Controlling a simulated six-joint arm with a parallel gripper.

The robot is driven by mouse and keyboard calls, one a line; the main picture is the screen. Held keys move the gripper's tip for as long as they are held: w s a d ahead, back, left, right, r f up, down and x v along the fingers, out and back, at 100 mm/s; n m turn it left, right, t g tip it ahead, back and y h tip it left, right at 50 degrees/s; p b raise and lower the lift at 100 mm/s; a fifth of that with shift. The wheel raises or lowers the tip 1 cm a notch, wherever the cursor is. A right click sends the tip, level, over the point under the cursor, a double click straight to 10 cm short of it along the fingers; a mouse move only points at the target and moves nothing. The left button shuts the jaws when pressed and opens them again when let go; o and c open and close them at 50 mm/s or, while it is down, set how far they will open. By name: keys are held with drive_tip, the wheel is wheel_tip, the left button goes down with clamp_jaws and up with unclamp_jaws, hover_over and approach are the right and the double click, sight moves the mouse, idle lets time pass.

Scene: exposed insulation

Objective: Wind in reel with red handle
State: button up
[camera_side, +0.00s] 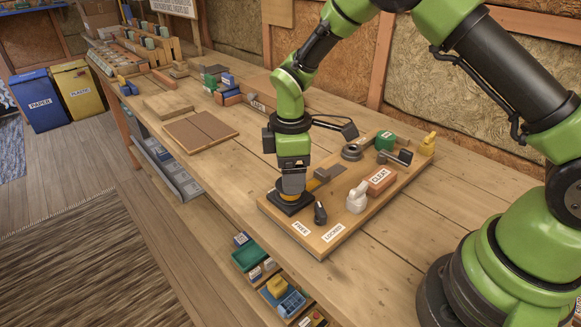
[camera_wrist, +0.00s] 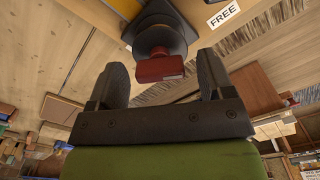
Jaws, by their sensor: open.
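In the side view the reel's dark base (camera_side: 291,206) sits at the near left end of a wooden board (camera_side: 345,232), and the handle is hidden by my gripper. My gripper (camera_side: 292,183) points down over the reel. In the wrist view my gripper (camera_wrist: 161,63) is open, its fingers on either side of the red handle with visible gaps.
A small black lever (camera_side: 320,212) stands by the FREE (camera_side: 301,228) and LOCKED (camera_side: 333,233) labels. A white fitting (camera_side: 357,198), a labelled red block (camera_side: 381,179), a green part (camera_side: 385,140) and a yellow part (camera_side: 428,144) are also on the board.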

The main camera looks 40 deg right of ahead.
drive_tip(key=c, duration=0.9)
drive_tip(key=shift+m, duration=0.4)
drive_tip(key=m, duration=0.3)
drive_tip(key=shift+m, duration=0.4)
drive_tip(key=m, duration=0.4)
drive_tip(key=shift+r+m, duration=0.1)
drive_tip(key=shift+m, duration=0.2)
drive_tip(key=m, duration=1.3)
drive_tip(key=shift+m, duration=0.4)
drive_tip(key=o, duration=0.9)
